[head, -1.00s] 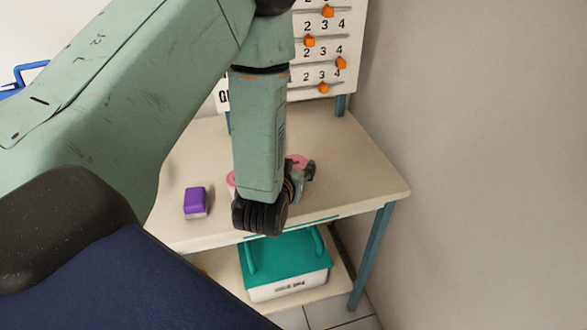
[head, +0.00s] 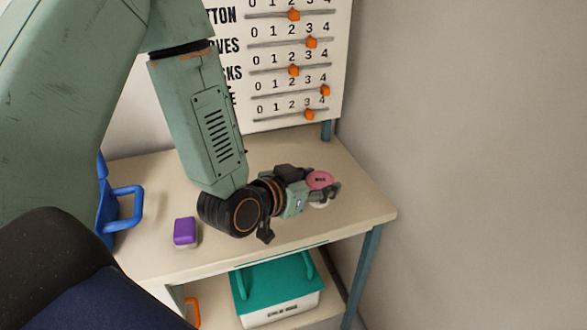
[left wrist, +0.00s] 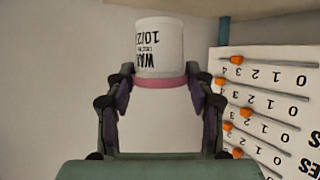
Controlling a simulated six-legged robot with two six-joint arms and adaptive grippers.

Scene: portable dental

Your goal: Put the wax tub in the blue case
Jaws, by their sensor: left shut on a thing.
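The wax tub (head: 320,180) is small and white with a pink lid. It is in my left gripper (head: 308,192), at the right part of the table top in the head view. In the left wrist view the tub (left wrist: 160,50) has upside-down black lettering, and the gripper (left wrist: 160,86) is shut around it near the pink lid. Whether the tub touches the table cannot be told. The blue case (head: 108,205) stands at the left of the table, with a handle on its right side; my arm hides much of it. My right gripper is not in view.
A purple-topped box (head: 186,231) sits on the table (head: 165,265) between the case and my wrist. A white bin with a teal lid (head: 275,280) is on the shelf below. A board with orange sliders (head: 293,70) stands behind. The table's right end is clear.

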